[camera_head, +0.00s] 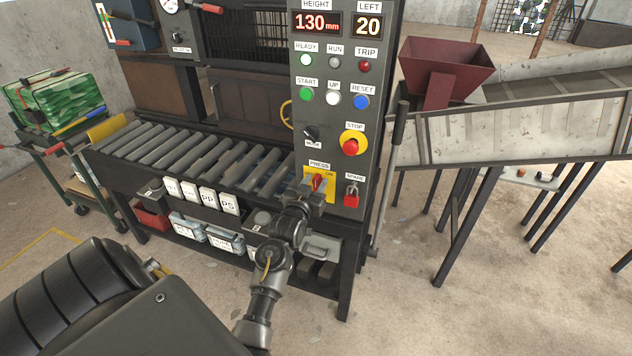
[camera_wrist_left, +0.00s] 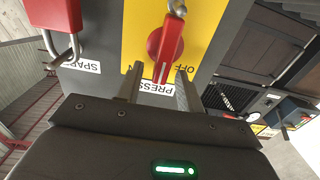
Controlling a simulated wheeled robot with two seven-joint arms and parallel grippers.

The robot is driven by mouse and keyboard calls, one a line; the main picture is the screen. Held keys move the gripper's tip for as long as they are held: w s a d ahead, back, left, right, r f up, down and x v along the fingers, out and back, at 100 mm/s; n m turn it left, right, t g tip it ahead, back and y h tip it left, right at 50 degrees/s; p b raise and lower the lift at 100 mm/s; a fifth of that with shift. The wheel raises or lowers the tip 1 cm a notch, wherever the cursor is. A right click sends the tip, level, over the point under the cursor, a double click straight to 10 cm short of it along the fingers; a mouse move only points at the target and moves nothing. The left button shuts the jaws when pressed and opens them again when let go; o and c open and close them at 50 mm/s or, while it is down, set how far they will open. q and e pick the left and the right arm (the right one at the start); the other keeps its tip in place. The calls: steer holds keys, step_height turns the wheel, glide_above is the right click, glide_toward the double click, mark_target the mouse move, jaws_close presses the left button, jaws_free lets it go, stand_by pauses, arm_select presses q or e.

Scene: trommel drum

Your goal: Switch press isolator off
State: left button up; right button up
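The press isolator is a red rotary handle (camera_head: 318,181) on a yellow plate (camera_head: 309,173), low on the grey control panel under the PRESS label. In the left wrist view, which is upside down, the red handle (camera_wrist_left: 165,45) points roughly towards the PRESS label, and OFF is printed beside it on the yellow plate (camera_wrist_left: 206,18). My left gripper (camera_head: 312,193) is at the isolator. In the wrist view its fingers (camera_wrist_left: 159,82) are open on either side of the handle's end, with gaps visible. My right gripper is not in view.
A red padlock (camera_wrist_left: 55,14) hangs at the SPARE position close beside the isolator. Above are the red STOP button (camera_head: 351,146) and a black selector knob (camera_head: 311,133). A roller table (camera_head: 190,160) lies left of the panel. A dark lever (camera_head: 398,125) stands at the panel's right edge.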

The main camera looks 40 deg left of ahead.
arm_select(q)
steer(key=shift+w+a, duration=0.15)
steer(key=shift+w, duration=0.2)
steer(key=shift+c, duration=0.5)
